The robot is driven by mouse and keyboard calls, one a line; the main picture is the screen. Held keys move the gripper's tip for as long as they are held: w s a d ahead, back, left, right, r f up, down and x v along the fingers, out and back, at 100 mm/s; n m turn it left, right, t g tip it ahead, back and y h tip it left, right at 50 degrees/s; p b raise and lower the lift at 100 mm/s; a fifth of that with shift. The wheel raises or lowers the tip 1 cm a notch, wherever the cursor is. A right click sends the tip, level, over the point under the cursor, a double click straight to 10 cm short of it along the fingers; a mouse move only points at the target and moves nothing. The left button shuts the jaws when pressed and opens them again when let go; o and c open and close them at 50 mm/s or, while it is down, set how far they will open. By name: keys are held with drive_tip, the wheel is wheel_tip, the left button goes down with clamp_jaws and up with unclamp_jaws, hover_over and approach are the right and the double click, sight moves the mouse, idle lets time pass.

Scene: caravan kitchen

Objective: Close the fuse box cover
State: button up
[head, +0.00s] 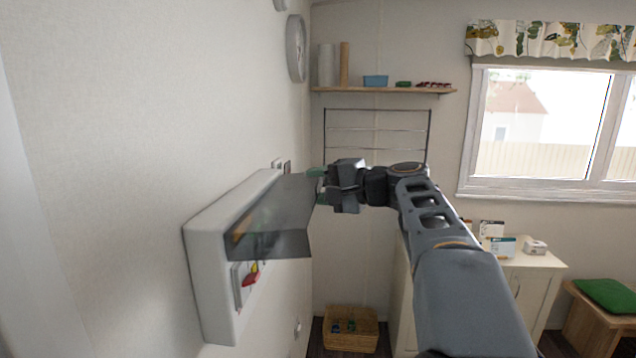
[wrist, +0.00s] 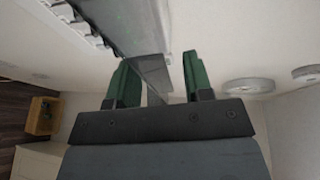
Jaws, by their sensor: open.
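The white fuse box (head: 212,285) is fixed to the left wall. Its smoky see-through cover (head: 285,215) is open and sticks out from the box, with a red switch (head: 250,275) visible below it. My gripper (head: 318,185) is at the cover's far end, its green fingers apart. In the wrist view the cover (wrist: 150,65) reaches into the space between the open fingers (wrist: 158,62). I cannot tell whether either finger touches it. The box's row of switches (wrist: 80,22) shows at the top left of the wrist view.
A shelf (head: 385,90) and a wire rack (head: 376,112) are on the back wall beyond my gripper. A cabinet (head: 530,262) with small boxes stands at the right. A wicker basket (head: 350,342) is on the floor. The space below the cover looks clear.

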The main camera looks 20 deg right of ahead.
drive_tip(key=shift+c, duration=0.2)
clamp_jaws()
idle(0.3)
